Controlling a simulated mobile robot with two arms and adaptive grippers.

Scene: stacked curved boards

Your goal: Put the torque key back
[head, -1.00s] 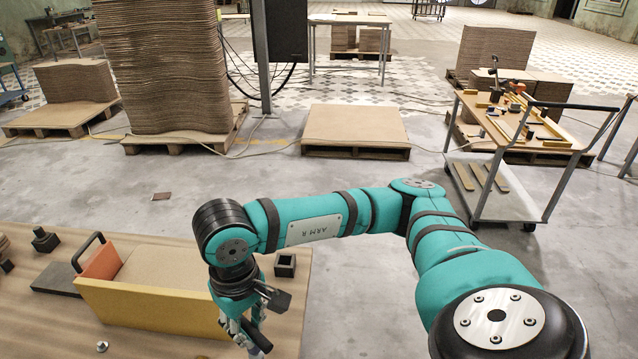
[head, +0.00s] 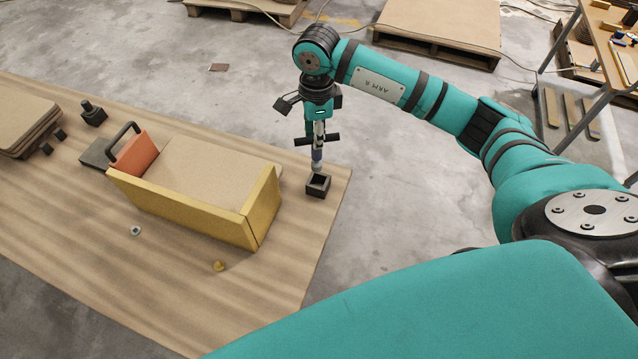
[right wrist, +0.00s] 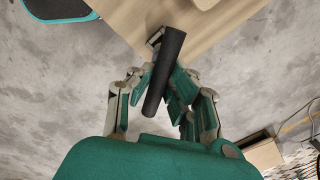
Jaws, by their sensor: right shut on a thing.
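My right gripper (head: 318,134) points down in the head view and is shut on the torque key, near its black crossbar handle (head: 301,141). The key's shaft hangs upright, with its bluish lower end (head: 317,158) right over the small black square holder (head: 318,188). I cannot tell whether the tip is inside the holder's opening or just above it. In the right wrist view the black handle (right wrist: 165,72) lies across between the fingers (right wrist: 165,95) and hides most of the holder (right wrist: 154,38) behind it. My left gripper is not in view.
The holder stands near the right edge of the wooden table (head: 75,215). Left of it is a yellow-sided box form (head: 180,208) with an orange block (head: 134,153). A black-knobbed piece (head: 93,113) and curved boards (head: 22,122) lie further left.

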